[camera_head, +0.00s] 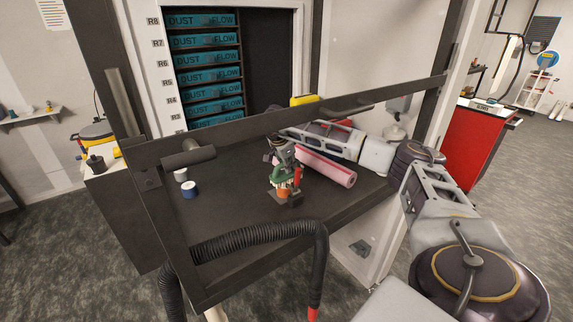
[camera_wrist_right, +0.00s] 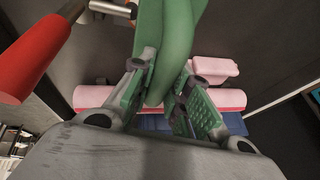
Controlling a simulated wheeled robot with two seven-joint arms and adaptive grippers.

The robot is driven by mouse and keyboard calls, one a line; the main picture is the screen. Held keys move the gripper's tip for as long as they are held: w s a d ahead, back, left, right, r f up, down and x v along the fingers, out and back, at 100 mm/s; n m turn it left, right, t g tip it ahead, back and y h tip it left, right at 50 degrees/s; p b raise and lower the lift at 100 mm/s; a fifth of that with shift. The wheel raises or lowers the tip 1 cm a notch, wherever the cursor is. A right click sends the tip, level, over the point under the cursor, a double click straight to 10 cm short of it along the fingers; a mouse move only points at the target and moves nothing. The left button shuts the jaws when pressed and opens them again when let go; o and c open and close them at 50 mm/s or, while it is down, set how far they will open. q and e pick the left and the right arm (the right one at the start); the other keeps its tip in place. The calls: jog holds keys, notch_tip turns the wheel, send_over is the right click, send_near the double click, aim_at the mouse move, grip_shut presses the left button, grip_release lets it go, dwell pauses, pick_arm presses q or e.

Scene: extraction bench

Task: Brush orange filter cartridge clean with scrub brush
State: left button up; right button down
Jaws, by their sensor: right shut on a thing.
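My right gripper (camera_head: 284,163) reaches in from the right over the dark bench. It is shut on a green handle, which I take to be the scrub brush (camera_wrist_right: 168,45); the green also shows in the head view (camera_head: 286,182). The orange filter cartridge (camera_head: 284,194) sits low on the bench, just under the green, mostly hidden. Whether brush and cartridge touch cannot be told. A red-handled holder (camera_head: 297,175) stands right beside them; its red handle (camera_wrist_right: 28,52) is large at the left of the wrist view. My left gripper is not in view.
A pink roll (camera_head: 328,168) lies behind and right of the gripper. A blue cup (camera_head: 190,190) and a white one (camera_head: 181,175) stand at the bench's left. A dark frame bar (camera_head: 300,118) crosses above the bench; a black hose (camera_head: 255,240) runs along the front.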

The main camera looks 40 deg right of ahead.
aim_at(277, 166)
jog(key=shift+w+a+r+p, duration=0.15)
jog(key=shift+a+p, duration=0.1)
jog(key=shift+a, duration=0.95)
jog(key=shift+w+a+f+p, duration=0.1)
jog(key=shift+a+p, duration=0.15)
jog(key=shift+a, duration=0.9)
jog(key=shift+s+d, duration=0.1)
jog(key=shift+d, duration=1.2)
jog(key=shift+f, duration=0.25)
jog(key=shift+d, duration=0.15)
jog(key=shift+s+d, duration=0.2)
jog(key=shift+d, duration=0.9)
jog(key=shift+a, duration=0.15)
jog(key=shift+w+a, duration=0.1)
jog(key=shift+a, duration=1)
